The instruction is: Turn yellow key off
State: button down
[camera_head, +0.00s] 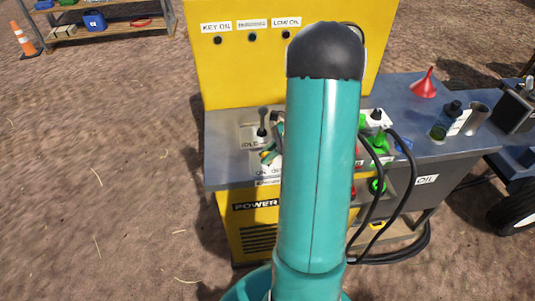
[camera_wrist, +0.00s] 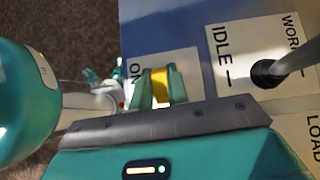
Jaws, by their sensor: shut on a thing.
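The yellow key (camera_wrist: 159,84) shows between the two teal fingers of my gripper (camera_wrist: 159,88) in the wrist view. My gripper is shut on it, above a white label with "ON" at its left. In the head view the fingertips (camera_head: 269,152) show just left of my arm, over the panel's front part, near the "ON" label. Most of the gripper is hidden behind the arm there. The key's base and its exact angle are hard to make out.
A black-knobbed lever (camera_head: 262,124) stands by the "IDLE" label, close behind my gripper; it also shows in the wrist view (camera_wrist: 264,72). The yellow panel (camera_head: 230,70) rises behind. Black cables (camera_head: 402,195) and a red funnel (camera_head: 424,84) are at the right.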

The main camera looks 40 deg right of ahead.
jog(key=n+g+y, duration=0.1)
jog(key=n+g, duration=0.3)
jog(key=n, duration=0.1)
jog(key=shift+n, duration=0.4)
jog(key=c, duration=1.4)
grip_release()
jog(key=shift+o, duration=0.2)
jog(key=w+v, duration=0.1)
jog(key=v, duration=1.2)
jog(key=shift+s+d+r, duration=0.15)
jog(key=shift+s+d, duration=0.25)
jog(key=shift+a, duration=0.1)
